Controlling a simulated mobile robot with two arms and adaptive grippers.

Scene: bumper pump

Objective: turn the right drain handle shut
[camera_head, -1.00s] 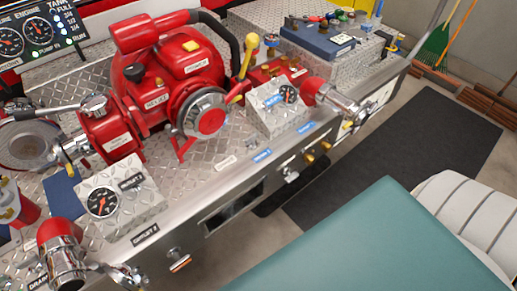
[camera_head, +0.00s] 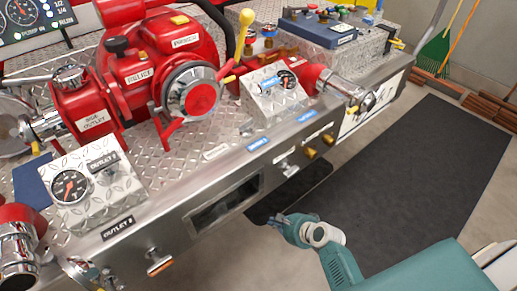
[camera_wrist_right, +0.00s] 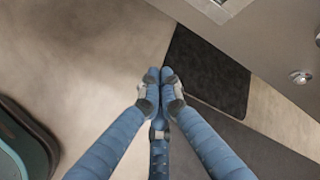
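The right drain handle seems to be the small silver handle (camera_head: 288,170) on the pump panel's front face, right of the dark slot. A small silver knob (camera_wrist_right: 300,76) at the right of the wrist view may be the same handle. My right gripper (camera_head: 281,219) is below and in front of the panel, apart from the handle, over the floor. In the wrist view its blue fingers (camera_wrist_right: 160,75) come together at the tips with nothing between them. My left gripper is not in view.
Another silver handle (camera_head: 158,262) sticks out of the panel's front at lower left. Two brass knobs (camera_head: 319,145) sit just right of the right handle. The red pump (camera_head: 150,85) stands on the deck above. The floor with its dark mat (camera_head: 420,170) is open.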

